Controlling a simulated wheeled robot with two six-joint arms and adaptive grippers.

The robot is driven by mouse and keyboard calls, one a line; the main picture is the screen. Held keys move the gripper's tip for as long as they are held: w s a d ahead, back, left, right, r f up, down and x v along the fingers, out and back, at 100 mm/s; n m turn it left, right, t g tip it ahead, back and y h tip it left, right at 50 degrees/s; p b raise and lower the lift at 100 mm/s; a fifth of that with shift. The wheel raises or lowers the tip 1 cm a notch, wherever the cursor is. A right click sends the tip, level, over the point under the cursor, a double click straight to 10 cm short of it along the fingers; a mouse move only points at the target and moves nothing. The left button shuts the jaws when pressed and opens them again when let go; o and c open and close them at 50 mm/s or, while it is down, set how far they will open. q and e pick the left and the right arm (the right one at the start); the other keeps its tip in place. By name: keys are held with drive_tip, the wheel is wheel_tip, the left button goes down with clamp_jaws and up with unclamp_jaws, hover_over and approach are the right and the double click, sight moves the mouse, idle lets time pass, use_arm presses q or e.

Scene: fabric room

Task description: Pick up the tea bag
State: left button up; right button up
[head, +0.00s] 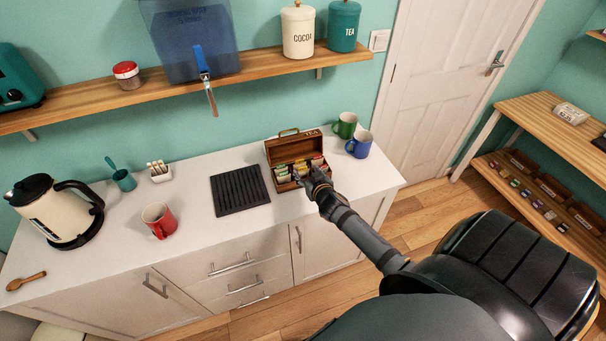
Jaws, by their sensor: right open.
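An open wooden tea box (283,152) stands on the white counter, its lid raised at the back and marked TEA. Several tea bags (283,170) with green, yellow and red parts sit in its compartments. My right gripper (303,177) is open at the front of the box, over its front edge. It hides part of the box and some bags. I cannot tell whether its fingers touch a bag. My left gripper is not in view.
A green mug (345,125) and a blue mug (358,145) stand right of the box. A black ribbed mat (240,190) lies left of it. A red mug (158,219) and a kettle (55,212) stand farther left. A shelf (270,64) hangs above.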

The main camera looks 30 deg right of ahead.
sight(303, 167)
drive_tip(key=p+x, duration=0.1)
drive_tip(key=x, duration=0.3)
drive_tip(key=shift+w+r, duration=0.15)
drive_tip(key=shift+w, duration=0.15)
drive_tip(key=shift+w+f, duration=0.15)
drive_tip(key=shift+f, duration=0.05)
drive_tip(key=shift+r, duration=0.1)
drive_tip(key=shift+c, duration=0.8)
drive_tip(key=c, duration=0.6)
